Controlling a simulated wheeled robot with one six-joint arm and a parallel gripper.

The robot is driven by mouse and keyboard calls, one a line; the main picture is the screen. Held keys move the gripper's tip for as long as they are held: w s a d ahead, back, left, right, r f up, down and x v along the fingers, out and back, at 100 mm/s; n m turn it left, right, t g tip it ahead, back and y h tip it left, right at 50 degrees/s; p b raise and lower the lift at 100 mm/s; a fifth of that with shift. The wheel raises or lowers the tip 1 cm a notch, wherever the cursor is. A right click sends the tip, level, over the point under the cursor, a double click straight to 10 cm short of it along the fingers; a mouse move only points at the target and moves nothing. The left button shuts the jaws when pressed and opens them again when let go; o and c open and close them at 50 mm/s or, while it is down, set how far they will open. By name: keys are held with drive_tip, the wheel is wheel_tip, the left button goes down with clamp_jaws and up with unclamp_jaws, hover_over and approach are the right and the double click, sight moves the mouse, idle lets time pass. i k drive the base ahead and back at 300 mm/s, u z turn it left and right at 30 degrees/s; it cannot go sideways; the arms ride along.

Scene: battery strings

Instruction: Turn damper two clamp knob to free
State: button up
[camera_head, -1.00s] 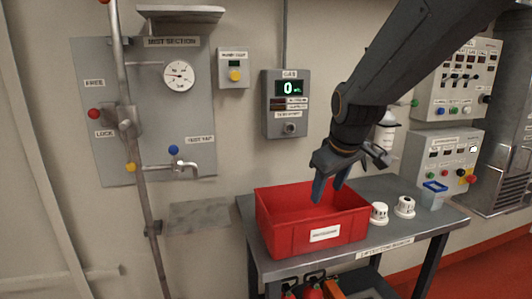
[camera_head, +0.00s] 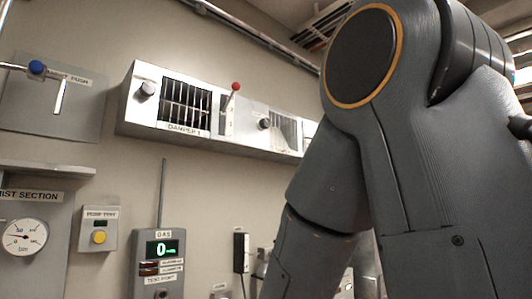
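A long metal damper housing (camera_head: 180,142) is mounted high on the wall. A lever with a red ball (camera_head: 235,87) stands right of that grille. A second dark knob (camera_head: 264,123) sits further right, beside a second grille (camera_head: 287,128). No damper two label is readable, and I cannot tell either knob's setting. My arm crosses the right side and covers the area past the housing's right end. My gripper is outside the picture.
Below the housing are a gas meter (camera_head: 162,262) showing 0, a pump test box (camera_head: 97,236) with a yellow button, and a pressure gauge (camera_head: 25,237). A grey shelf (camera_head: 48,170) juts out at left. A blue-knobbed lever (camera_head: 37,68) is at upper left.

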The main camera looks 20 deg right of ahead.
sight(265, 123)
drive_tip(key=u, duration=0.05)
drive_tip(key=k, duration=0.5)
drive_tip(key=z, duration=1.4)
drive_tip(key=i, duration=1.05)
drive_tip(key=u, duration=0.6)
